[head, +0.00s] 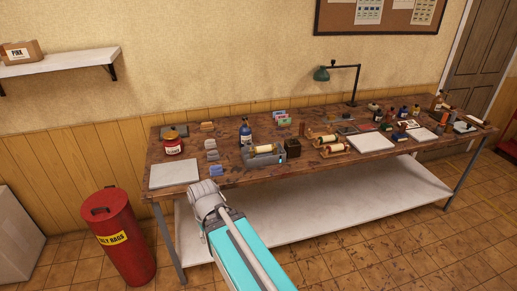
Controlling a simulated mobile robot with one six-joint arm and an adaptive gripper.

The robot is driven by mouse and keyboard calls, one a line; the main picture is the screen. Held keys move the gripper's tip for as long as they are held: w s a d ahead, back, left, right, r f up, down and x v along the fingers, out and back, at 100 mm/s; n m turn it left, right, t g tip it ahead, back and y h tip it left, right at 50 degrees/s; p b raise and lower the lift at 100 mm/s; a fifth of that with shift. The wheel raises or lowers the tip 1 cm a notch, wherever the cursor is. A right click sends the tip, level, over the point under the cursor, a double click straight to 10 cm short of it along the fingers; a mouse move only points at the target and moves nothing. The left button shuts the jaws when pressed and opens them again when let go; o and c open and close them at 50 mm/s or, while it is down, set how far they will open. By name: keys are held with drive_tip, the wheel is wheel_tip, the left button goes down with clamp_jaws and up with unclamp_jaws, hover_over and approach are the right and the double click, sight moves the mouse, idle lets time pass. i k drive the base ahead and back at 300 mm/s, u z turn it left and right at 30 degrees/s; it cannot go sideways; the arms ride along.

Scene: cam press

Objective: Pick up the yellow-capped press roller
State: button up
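Several small rollers lie on the wooden workbench (225,183). A cream roller with yellowish ends (264,149) rests in a grey press-like stand (262,159) near the bench's middle left. Two more cream rollers lie to its right, one behind (325,139) and one in front with reddish ends (334,149). The cap colours are too small to tell surely, so I cannot say which is the yellow-capped one. My arm reaches up from the bottom to the bench's front left edge. My gripper's fingers do not show, and nothing is seen held.
A white slab (174,173), a red-lidded jar (173,146) and a blue bottle (246,132) stand left. A dark box (293,148) is beside the stand. Another pale slab (371,143) and crowded bottles fill the right. A red bin (121,238) stands on the floor.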

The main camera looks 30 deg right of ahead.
sight(270, 148)
drive_tip(key=i, duration=0.95)
drive_tip(key=z, duration=0.05)
